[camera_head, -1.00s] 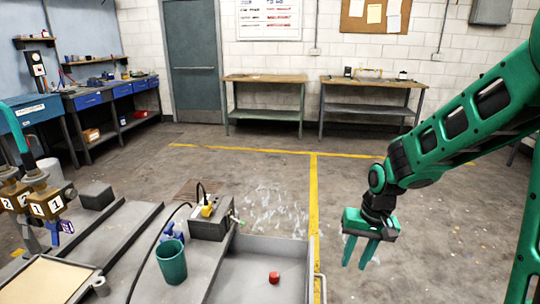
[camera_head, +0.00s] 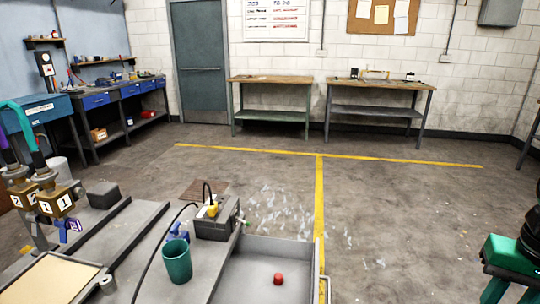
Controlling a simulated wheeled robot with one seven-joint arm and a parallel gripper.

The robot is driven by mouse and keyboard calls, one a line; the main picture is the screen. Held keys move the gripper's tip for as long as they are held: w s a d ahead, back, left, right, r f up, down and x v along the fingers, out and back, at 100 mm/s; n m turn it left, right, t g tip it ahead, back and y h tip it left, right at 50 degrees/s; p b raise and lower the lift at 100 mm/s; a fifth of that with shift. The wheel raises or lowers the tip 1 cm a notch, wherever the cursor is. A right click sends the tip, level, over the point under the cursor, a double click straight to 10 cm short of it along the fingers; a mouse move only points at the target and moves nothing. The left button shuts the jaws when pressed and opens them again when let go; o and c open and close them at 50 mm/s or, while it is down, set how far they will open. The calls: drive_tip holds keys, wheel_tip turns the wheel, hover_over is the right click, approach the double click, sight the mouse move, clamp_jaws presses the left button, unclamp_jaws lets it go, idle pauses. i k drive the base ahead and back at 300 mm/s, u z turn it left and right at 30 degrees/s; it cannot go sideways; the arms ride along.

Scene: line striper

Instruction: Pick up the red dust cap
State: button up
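The red dust cap (camera_head: 278,279) is a small red cylinder lying in a grey open tray (camera_head: 240,268) at the bottom middle of the head view. Nothing touches it. My gripper (camera_head: 508,294) is green and hangs at the lower right edge of the picture, well to the right of the cap and outside the tray. Its two fingers point down and stand apart, with nothing seen between them. The fingertips are cut off by the bottom of the frame.
A green cup (camera_head: 176,261) stands left of the tray. A grey box (camera_head: 214,222) with a yellow connector and black cable sits behind it. Brass valves (camera_head: 52,200) with number tags are at the left. Floor right of the tray is clear.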

sight(278, 280)
drive_tip(key=u, duration=1.15)
drive_tip(key=k, duration=1.55)
drive_tip(key=z, duration=0.6)
drive_tip(key=i, duration=1.05)
drive_tip(key=u, duration=0.05)
